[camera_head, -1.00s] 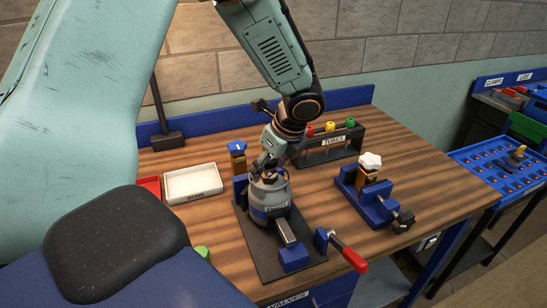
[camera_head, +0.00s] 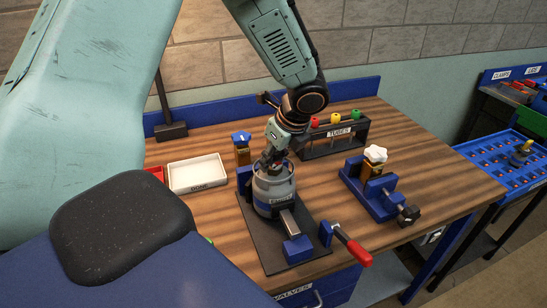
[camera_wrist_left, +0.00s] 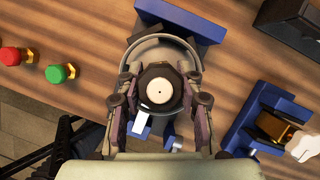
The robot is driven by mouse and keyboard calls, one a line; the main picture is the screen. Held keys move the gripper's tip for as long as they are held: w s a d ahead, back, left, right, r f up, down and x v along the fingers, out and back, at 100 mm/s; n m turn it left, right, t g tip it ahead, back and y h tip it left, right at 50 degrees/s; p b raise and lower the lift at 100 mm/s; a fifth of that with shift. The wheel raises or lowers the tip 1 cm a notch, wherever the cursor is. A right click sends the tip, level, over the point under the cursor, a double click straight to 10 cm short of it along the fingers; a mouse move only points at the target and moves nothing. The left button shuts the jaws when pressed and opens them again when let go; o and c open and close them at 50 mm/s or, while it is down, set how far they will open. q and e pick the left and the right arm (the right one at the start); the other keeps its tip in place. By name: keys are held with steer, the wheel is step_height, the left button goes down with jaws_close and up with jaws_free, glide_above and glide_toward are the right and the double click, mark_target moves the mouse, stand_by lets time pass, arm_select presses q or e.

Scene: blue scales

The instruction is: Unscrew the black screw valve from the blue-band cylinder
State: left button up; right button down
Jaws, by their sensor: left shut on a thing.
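The blue-band cylinder (camera_head: 272,192) is grey and stands upright in a clamp fixture (camera_head: 298,250) on the bench. My left gripper (camera_head: 270,160) is above its top. In the left wrist view, my left gripper (camera_wrist_left: 160,100) has its two fingers on either side of the black screw valve (camera_wrist_left: 157,72), which shows a pale round centre. The gripper is shut on the valve, and the cylinder's round collar (camera_wrist_left: 185,45) surrounds it. In the head view the valve is mostly hidden by the fingers. My right gripper is not in view.
A white tray (camera_head: 198,186) lies left of the fixture, beside a blue-topped valve (camera_head: 241,140). A blue vise (camera_head: 368,194) holding a white-knobbed valve (camera_head: 374,154) stands at the right. A tubes rack (camera_head: 338,146) is behind. A red-handled clamp lever (camera_head: 352,246) juts forward.

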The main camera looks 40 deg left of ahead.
arm_select(q)
steer(key=shift+w, duration=0.1)
jaws_close()
steer(key=shift+r+n+p, duration=0.15)
steer(key=shift+n+p, duration=0.4)
steer(key=shift+n, duration=0.05)
steer(key=shift+n+g+p, duration=0.8)
steer(key=shift+n+p, duration=0.25)
steer(key=shift+n, duration=0.55)
steer(key=n+g+p, duration=0.1)
steer(key=n, duration=0.1)
steer(key=n+h+p, duration=0.1)
steer(key=n, duration=0.2)
steer(key=shift+g+p, duration=0.4)
steer(key=n+h+p, duration=0.1)
steer(key=n, duration=0.1)
steer(key=n+g+p, duration=0.1)
steer(key=n, duration=0.2)
steer(key=shift+a+h, duration=0.1)
steer(key=shift+h, duration=0.3)
steer(key=n+h+p, duration=0.1)
steer(key=n, duration=0.1)
steer(key=n+h, duration=0.1)
steer(key=n, duration=0.2)
steer(key=shift+n+p, duration=0.3)
steer(key=shift+p, duration=0.1)
